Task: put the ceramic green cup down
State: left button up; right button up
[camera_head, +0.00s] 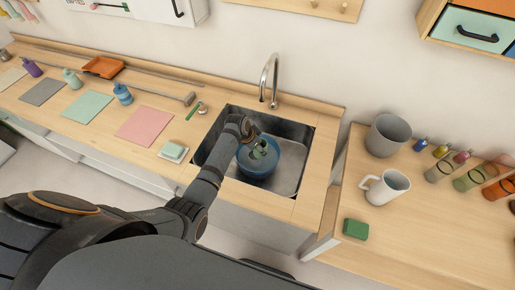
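My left arm reaches over the sink from the left. Its gripper (255,143) points down over a blue bowl (250,172) that stands in the sink. A small green thing (262,147), which looks like the green cup, shows at the fingertips, largely hidden by the gripper and wrist. The fingers seem closed on it; whether it touches the bowl cannot be told. My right gripper is not in view.
The metal sink (289,170) has a tap (269,82) behind it. Left, the counter holds coloured mats, bottles and a pale stack (173,152). The right table bears a white mug (388,187), a grey pot (386,136), a green sponge (356,229) and several coloured tumblers; its front is clear.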

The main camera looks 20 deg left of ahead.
pick_arm(q)
jog(key=shift+a+f, duration=0.1)
jog(key=shift+f, duration=0.45)
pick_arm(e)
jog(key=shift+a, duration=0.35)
pick_arm(q)
jog(key=shift+f, duration=0.1)
jog(key=shift+f+b, duration=0.35)
jog(key=shift+f, duration=0.2)
jog(key=o, duration=1.3)
jog(key=shift+c, duration=0.2)
jog(key=shift+r, duration=0.1)
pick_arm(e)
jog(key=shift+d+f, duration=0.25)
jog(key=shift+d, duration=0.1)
pick_arm(q)
jog(key=shift+r, duration=0.1)
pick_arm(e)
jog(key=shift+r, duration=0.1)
pick_arm(q)
jog(key=v, duration=1.2)
jog(key=shift+r, duration=0.45)
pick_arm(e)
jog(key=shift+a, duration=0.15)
